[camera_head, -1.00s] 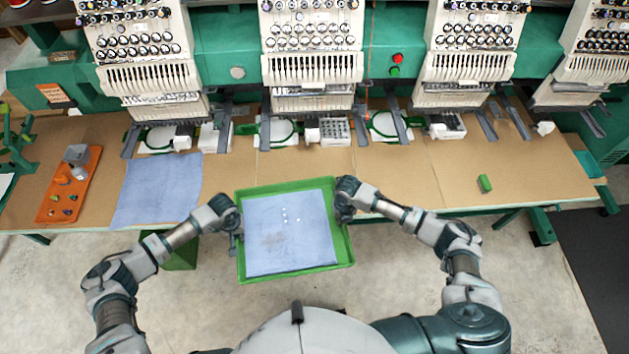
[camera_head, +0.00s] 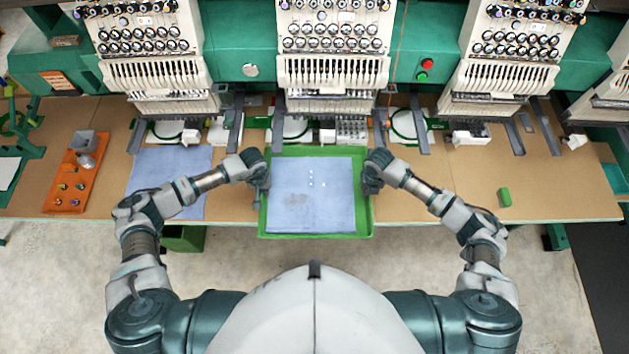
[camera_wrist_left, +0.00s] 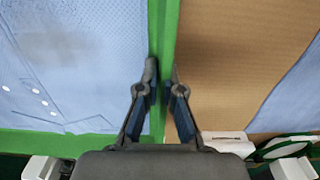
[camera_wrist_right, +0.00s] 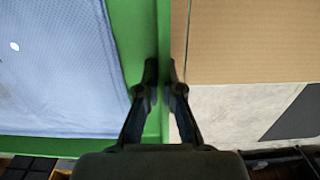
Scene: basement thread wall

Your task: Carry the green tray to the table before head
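The green tray (camera_head: 366,228) holds a flat blue cloth (camera_head: 300,205) with a few small white pieces on it. In the head view it is over the brown table (camera_head: 430,205) before the middle machine head (camera_head: 333,75), its near rim slightly past the table's front edge. I cannot tell whether it touches the table. My left gripper (camera_head: 260,188) is shut on the tray's left wall, with a finger on each side in the left wrist view (camera_wrist_left: 162,82). My right gripper (camera_head: 371,183) is shut on the right wall, likewise in the right wrist view (camera_wrist_right: 164,80).
Another blue cloth (camera_head: 165,165) lies left of the tray, partly behind my left arm. An orange tray (camera_head: 72,188) with small items is at far left. A green block (camera_head: 504,197) lies at right. White hoop parts (camera_head: 292,127) sit beneath the machine heads.

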